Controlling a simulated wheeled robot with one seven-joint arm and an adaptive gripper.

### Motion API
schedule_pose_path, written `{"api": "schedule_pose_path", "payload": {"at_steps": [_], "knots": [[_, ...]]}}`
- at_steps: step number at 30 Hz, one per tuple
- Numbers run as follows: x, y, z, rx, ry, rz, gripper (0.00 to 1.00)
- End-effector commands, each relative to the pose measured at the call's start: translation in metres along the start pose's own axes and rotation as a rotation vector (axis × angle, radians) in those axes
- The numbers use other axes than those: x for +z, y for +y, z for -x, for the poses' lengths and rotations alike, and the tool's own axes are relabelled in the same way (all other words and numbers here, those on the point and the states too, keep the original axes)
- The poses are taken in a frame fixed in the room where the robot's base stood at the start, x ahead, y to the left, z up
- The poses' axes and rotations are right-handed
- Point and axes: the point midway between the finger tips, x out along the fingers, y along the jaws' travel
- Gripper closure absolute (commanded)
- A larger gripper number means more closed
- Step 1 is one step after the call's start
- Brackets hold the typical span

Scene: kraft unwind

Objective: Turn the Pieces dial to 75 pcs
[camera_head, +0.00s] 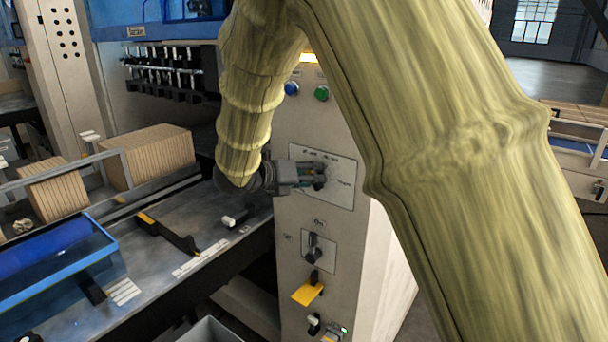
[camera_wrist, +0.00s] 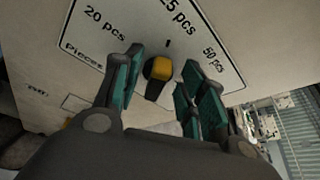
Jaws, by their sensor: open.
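The Pieces dial (camera_wrist: 158,70) is a small dark knob with a yellow face on a white label plate (camera_wrist: 225,38). In the wrist view the plate reads "20 pcs" at left, "50 pcs" at right, and a label ending in "5 pcs" at the top, partly cut off. A short black tick stands just above the knob. Which mark the knob points to is hard to tell. My gripper (camera_wrist: 162,84) is open, with its green-padded fingers on either side of the knob and visible gaps between. In the head view my gripper (camera_head: 316,178) covers part of the plate (camera_head: 340,192).
Below the plate on the grey cabinet are another black switch (camera_head: 316,250) and a yellow tag (camera_head: 307,292). Blue (camera_head: 291,88) and green (camera_head: 322,93) buttons sit above. A machine bed with cardboard stacks (camera_head: 160,155) lies to the left.

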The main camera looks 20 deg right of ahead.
Motion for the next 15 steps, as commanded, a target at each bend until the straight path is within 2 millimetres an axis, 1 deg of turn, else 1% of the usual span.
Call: {"api": "schedule_pose_path", "payload": {"at_steps": [4, 8, 9, 11, 15], "knots": [[0.0000, 0.0007, 0.0006, 0.001, 0.000, 0.000, 0.59], [0.0000, 0.0009, 0.0009, 0.001, 0.000, 0.000, 0.83], [0.0000, 0.0010, 0.0010, 0.001, 0.000, 0.000, 0.90], [0.0000, 0.0009, 0.0009, 0.001, 0.000, 0.000, 1.00], [0.0000, 0.0006, 0.0007, 0.001, 0.000, 0.000, 1.00]]}}
